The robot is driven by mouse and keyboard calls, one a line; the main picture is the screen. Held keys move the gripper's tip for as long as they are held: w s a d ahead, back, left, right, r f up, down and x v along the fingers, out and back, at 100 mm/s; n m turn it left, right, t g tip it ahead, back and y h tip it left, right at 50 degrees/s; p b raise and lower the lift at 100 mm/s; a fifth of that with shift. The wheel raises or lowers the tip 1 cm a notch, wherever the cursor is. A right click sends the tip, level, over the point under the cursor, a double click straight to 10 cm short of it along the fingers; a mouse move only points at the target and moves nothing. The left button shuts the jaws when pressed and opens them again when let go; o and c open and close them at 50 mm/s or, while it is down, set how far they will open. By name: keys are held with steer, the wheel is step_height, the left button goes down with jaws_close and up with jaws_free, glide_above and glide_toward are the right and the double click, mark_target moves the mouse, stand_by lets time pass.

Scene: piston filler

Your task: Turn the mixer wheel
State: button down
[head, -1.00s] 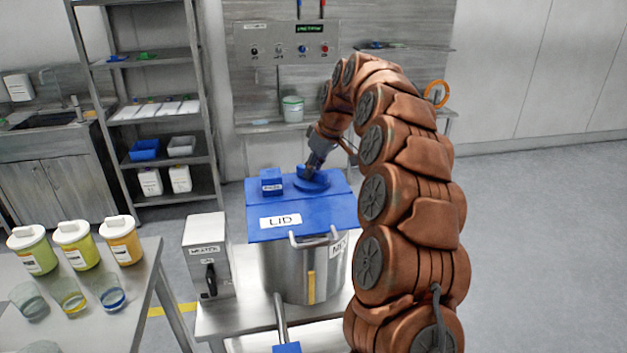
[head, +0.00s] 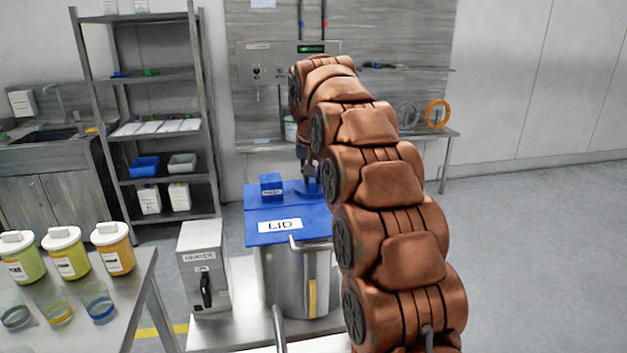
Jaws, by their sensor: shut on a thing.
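The mixer wheel (head: 299,187) is a blue disc on the right part of the blue lid (head: 258,232), which covers a steel pot (head: 277,272). My gripper (head: 309,181) points down at the wheel from behind and is shut on it. My copper arm crosses in front and hides the right side of the wheel and lid. The fingertips are small and dark, so the exact spot gripped cannot be told.
A small blue block (head: 271,186) stands on the lid left of the wheel. A grey mixer box (head: 203,267) with a black switch stands left of the pot. Jars and glasses stand on a table (head: 130,308) at left. A shelf rack (head: 205,110) is behind.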

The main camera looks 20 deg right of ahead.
steer(key=shift+m+g+h+b, duration=0.55)
steer(key=shift+m+h, duration=0.15)
steer(key=shift+m, duration=1.4)
steer(key=shift+w, duration=0.1)
steer(key=c, duration=1.1)
jaws_free()
steer(key=shift+a+r, duration=0.1)
steer(key=shift+v, duration=2.5)
steer(key=shift+s+a, duration=4.2)
steer(key=shift+a, duration=0.1)
